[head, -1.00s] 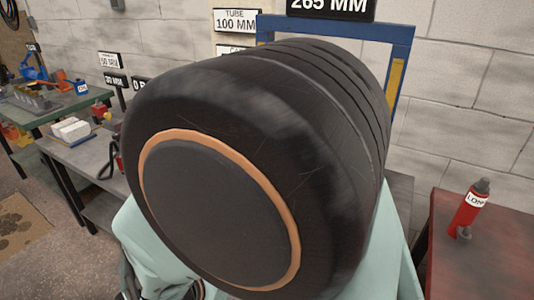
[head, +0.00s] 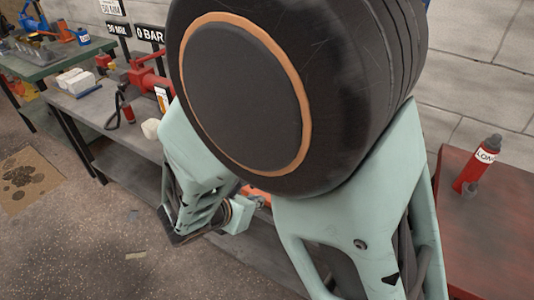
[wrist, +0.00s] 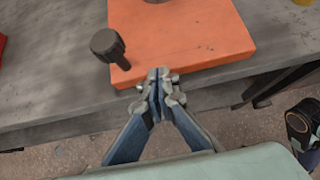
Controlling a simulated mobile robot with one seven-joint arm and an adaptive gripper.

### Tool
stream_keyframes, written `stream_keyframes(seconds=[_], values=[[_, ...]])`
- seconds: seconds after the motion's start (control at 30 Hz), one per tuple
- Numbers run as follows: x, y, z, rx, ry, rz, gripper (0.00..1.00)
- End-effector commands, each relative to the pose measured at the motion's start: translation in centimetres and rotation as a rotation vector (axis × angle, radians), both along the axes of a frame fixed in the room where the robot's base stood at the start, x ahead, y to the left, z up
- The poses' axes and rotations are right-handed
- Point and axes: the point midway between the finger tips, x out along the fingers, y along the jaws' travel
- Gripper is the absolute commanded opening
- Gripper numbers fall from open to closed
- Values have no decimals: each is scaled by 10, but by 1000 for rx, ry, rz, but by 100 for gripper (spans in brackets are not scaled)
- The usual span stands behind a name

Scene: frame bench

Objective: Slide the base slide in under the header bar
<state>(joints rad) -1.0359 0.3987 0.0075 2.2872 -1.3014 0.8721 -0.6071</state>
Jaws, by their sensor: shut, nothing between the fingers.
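The base slide (wrist: 195,45) is an orange block on the grey bench, with a dark knob (wrist: 108,45) at its left side in the wrist view. A small orange part of it (head: 258,193) seems to show behind my arm in the head view. My gripper (wrist: 160,85) is shut and empty, its fingertips at the slide's near edge; I cannot tell whether they touch it. The header bar is hidden behind my arm in the head view and does not show in the wrist view.
The bench front edge (wrist: 50,135) runs below the slide. A red press tool (head: 148,78) and a white block stand on the bench at left. A red bottle (head: 477,165) stands on the red table (head: 490,225) at right.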

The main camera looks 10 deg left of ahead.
Motion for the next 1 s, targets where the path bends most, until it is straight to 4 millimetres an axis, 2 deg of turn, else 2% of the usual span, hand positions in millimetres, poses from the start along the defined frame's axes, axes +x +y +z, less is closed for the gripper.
stream_keyframes(seconds=[0.27, 0.7, 1.0], values=[[35, -15, 0, 1, -3, -6, 0], [109, -47, 0, 0, -1, -6, 0], [142, -60, -1, 0, 0, -1, 0]])
